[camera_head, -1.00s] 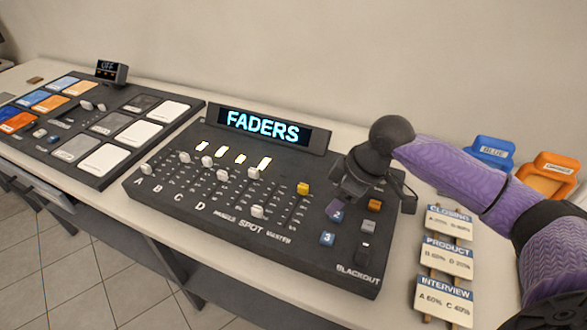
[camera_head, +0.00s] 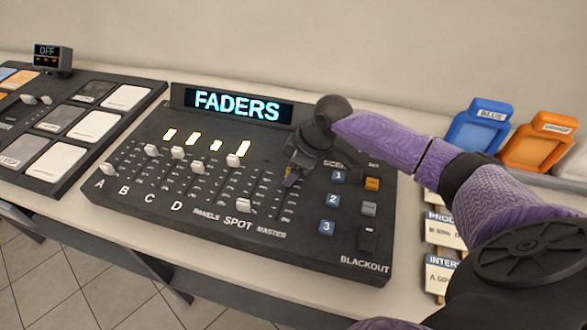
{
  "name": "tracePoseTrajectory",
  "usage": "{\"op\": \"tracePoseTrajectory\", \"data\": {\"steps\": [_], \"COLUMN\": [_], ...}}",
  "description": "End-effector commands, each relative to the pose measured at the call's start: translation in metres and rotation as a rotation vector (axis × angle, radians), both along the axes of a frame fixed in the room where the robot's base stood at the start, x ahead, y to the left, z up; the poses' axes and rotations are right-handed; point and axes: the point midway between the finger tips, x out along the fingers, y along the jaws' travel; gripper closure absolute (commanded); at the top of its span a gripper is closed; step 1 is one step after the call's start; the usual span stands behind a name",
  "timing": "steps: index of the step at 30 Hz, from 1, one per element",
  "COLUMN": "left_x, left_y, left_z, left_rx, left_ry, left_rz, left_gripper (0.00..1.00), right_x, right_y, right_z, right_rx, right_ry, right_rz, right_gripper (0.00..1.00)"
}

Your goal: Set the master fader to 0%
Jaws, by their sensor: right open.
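The black fader console (camera_head: 255,253) stands on the counter, with a lit "FADERS" screen (camera_head: 237,105) at its back. The "MASTER" label (camera_head: 271,231) marks the rightmost fader column. My right gripper (camera_head: 291,175) is open, pointing down over the upper part of that column. The yellow master fader cap is mostly or wholly hidden by the gripper; a small dull yellowish-purple piece shows at the fingertips. I cannot tell whether the fingers touch the cap. The white spot fader cap (camera_head: 244,205) sits low in its slot, left of the master column. My left gripper is not in view.
Scene buttons, including blue "2" (camera_head: 332,200), and the blackout switch (camera_head: 368,239) lie right of the gripper. White fader caps, including A (camera_head: 107,168), stand to the left. Blue (camera_head: 476,128) and orange (camera_head: 538,140) holders stand behind my right arm.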

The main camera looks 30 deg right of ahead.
Motion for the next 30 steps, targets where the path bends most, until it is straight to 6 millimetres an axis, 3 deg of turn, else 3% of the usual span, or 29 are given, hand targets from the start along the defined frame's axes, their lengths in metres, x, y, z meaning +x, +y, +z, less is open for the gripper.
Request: {"op": "tracePoseTrajectory", "data": {"steps": [2, 10, 30], "left_x": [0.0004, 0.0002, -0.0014], "left_y": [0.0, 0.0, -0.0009], "left_z": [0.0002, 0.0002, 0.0], "left_rx": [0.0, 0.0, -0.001], "left_ry": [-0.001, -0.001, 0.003], "left_rz": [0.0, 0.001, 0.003], "left_gripper": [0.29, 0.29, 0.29], "right_x": [-0.0001, -0.0003, -0.0003], "right_y": [-0.0001, -0.0001, -0.0001], "right_z": [0.0004, 0.0003, 0.0003], "right_rx": [0.0, 0.0, 0.0], "right_ry": [0.0, 0.001, 0.002], "right_rz": [0.0, 0.0, -0.001], "right_gripper": [0.43, 1.0, 1.0]}}
